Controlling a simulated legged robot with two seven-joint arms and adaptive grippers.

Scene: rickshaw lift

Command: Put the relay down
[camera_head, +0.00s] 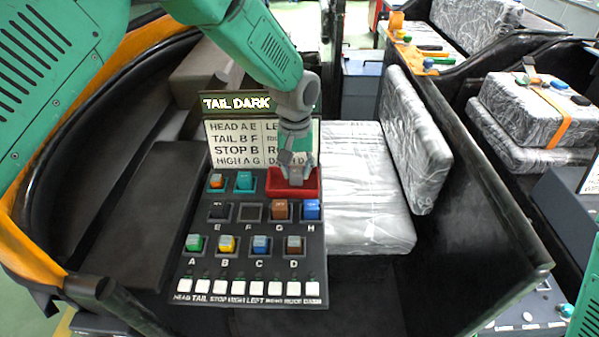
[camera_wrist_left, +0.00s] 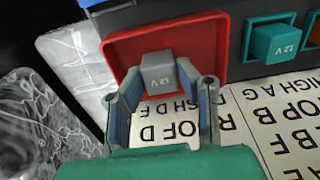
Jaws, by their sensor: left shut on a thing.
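My left gripper (camera_head: 294,172) is shut on a grey relay (camera_wrist_left: 158,72) marked 12 V. The gripper points down over the red tray (camera_head: 307,188) at the upper right of the relay board (camera_head: 199,285). In the left wrist view the relay sits between the two fingers, in front of the tray's red floor (camera_wrist_left: 205,42). I cannot tell whether it touches the floor. Socket F (camera_head: 251,211) looks empty. Sockets E, G and H hold a black, a brown and a blue relay (camera_head: 312,208). My right gripper is not in view.
A teal 12 V relay (camera_wrist_left: 275,42) and an orange one (camera_head: 216,181) sit left of the tray in the head view. The lettered card and TAIL DARK sign (camera_head: 237,103) stand behind. Wrapped seats (camera_head: 360,190) lie to the right, with a dark side wall (camera_head: 480,190) beyond.

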